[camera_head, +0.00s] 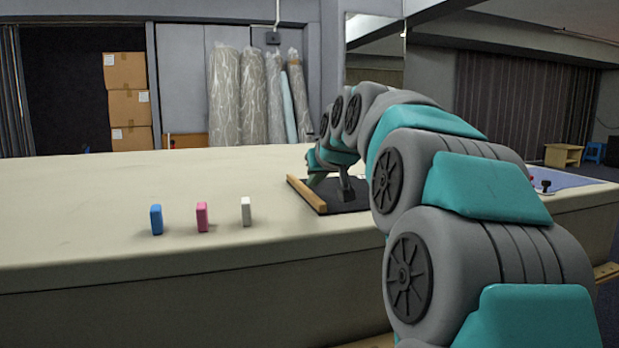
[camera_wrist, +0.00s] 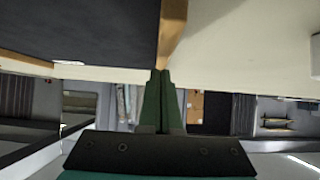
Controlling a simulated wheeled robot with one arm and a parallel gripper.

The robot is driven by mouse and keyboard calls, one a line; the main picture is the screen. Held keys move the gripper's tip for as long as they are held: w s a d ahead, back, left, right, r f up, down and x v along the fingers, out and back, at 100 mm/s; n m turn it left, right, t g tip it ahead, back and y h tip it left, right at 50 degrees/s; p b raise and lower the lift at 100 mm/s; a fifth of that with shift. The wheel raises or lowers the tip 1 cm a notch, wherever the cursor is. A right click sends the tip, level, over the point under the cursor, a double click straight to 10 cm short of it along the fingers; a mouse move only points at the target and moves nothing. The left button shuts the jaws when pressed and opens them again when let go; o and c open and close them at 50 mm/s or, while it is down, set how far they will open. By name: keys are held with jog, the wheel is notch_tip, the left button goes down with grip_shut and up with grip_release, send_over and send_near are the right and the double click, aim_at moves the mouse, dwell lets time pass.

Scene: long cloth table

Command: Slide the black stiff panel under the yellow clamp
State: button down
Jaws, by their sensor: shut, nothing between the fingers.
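The black panel (camera_head: 336,205) lies flat on the cloth table, with a light wooden strip (camera_head: 306,194) along its left edge. In the wrist view the panel (camera_wrist: 80,25) fills the upper left, with the wooden strip (camera_wrist: 172,28) at its right edge. My gripper (camera_head: 315,181) is low over the panel's far left part, near the strip. Its green fingers (camera_wrist: 160,74) are shut and empty, their tips close to the strip's end; I cannot tell whether they touch. My arm hides the panel's right part. I cannot make out a yellow clamp in either view.
Blue (camera_head: 156,219), pink (camera_head: 202,217) and white (camera_head: 246,211) blocks stand near the table's front edge, left of the panel. A dark grey upright piece (camera_head: 345,184) shows over the panel. A blue mat (camera_head: 568,180) lies at the right. The table's (camera_head: 120,180) left side is clear.

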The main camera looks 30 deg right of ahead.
aim_at(299, 181)
jog(key=w, duration=0.3)
jog(key=w+d, duration=0.1)
jog(key=w, duration=0.3)
jog(key=w+d+p, duration=0.1)
jog(key=w, duration=0.2)
jog(key=shift+w+d+f, duration=0.1)
jog(key=shift+w+d, duration=0.15)
jog(key=shift+w, duration=0.05)
jog(key=shift+f, duration=0.75)
jog(key=shift+f, duration=0.1)
jog(key=shift+s, duration=0.1)
